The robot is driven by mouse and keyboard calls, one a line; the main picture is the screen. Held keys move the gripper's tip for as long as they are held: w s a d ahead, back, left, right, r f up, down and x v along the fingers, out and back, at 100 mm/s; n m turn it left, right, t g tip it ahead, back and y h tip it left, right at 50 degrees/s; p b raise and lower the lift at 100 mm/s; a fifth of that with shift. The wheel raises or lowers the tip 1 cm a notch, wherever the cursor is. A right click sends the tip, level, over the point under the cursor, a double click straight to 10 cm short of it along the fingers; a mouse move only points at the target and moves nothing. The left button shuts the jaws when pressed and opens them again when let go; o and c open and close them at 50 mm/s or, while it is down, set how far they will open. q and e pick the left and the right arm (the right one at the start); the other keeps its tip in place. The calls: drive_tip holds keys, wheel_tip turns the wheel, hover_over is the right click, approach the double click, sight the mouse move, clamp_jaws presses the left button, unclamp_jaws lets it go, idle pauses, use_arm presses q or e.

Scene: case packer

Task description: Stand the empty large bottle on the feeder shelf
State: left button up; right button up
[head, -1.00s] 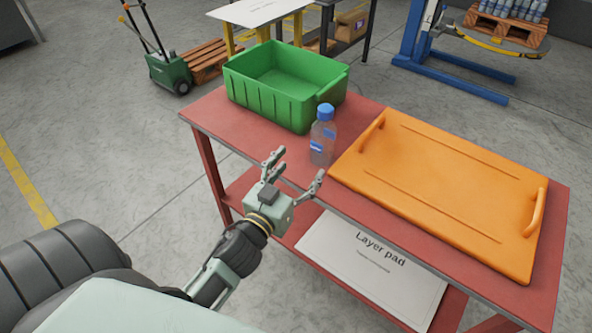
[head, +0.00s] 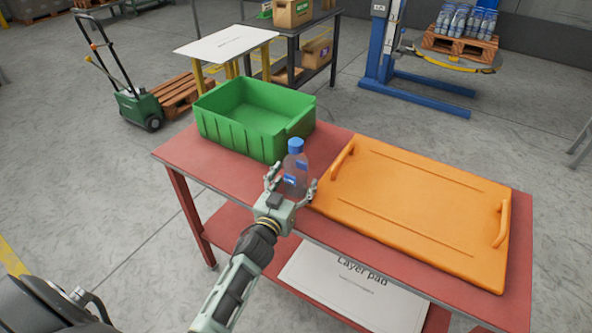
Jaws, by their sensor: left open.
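A clear bottle (head: 297,165) with a blue cap and a blue label stands upright on the red table (head: 185,155), between the green crate and the orange board. It looks empty. My left gripper (head: 291,188) is open at the table's front edge, with its fingers on either side of the bottle's lower part. I cannot tell whether they touch it. The bottle's base is partly hidden by the gripper. My right gripper is not in view. I cannot make out a feeder shelf for certain.
An open green crate (head: 213,126) stands at the table's back left. An orange board (head: 415,205) with two handles covers the right part. A layer pad (head: 350,290) lies on the lower shelf. Behind are a white-topped table (head: 226,42), a pallet truck (head: 137,108) and a blue lift (head: 378,60).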

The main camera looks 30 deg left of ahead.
use_arm(q)
drive_tip(key=shift+w, duration=0.3)
drive_tip(key=shift+c, duration=0.4)
drive_tip(key=c, duration=1.3)
